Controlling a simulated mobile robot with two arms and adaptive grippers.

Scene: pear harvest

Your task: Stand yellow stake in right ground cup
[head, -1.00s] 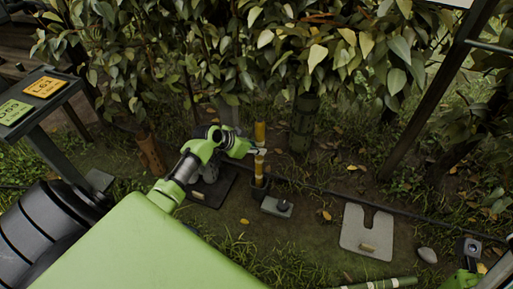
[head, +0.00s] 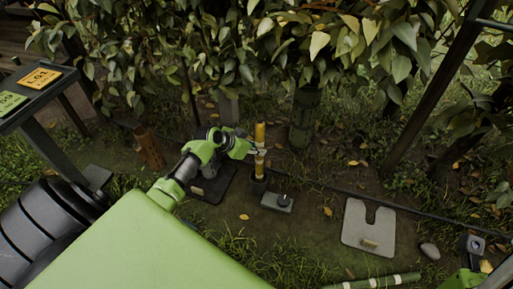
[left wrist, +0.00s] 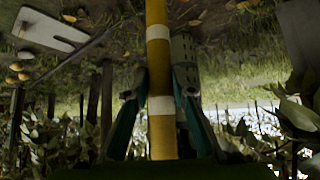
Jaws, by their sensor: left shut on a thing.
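The yellow stake (head: 260,135) has white bands and stands upright. My left gripper (head: 257,151) is shut around its middle. In the left wrist view the stake (left wrist: 158,60) runs through the middle, between the two fingers of the left gripper (left wrist: 160,95). In the head view the stake's lower end meets a small dark ground cup (head: 258,187); I cannot tell how deep it sits in it.
A grey box with a knob (head: 277,203) is close right of the cup. A pale notched plate (head: 368,228) lies further right, with a stone (head: 430,251) and a dark square block with a round opening (head: 473,245). A green banded pole (head: 375,282) lies in front. Leafy trees stand behind.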

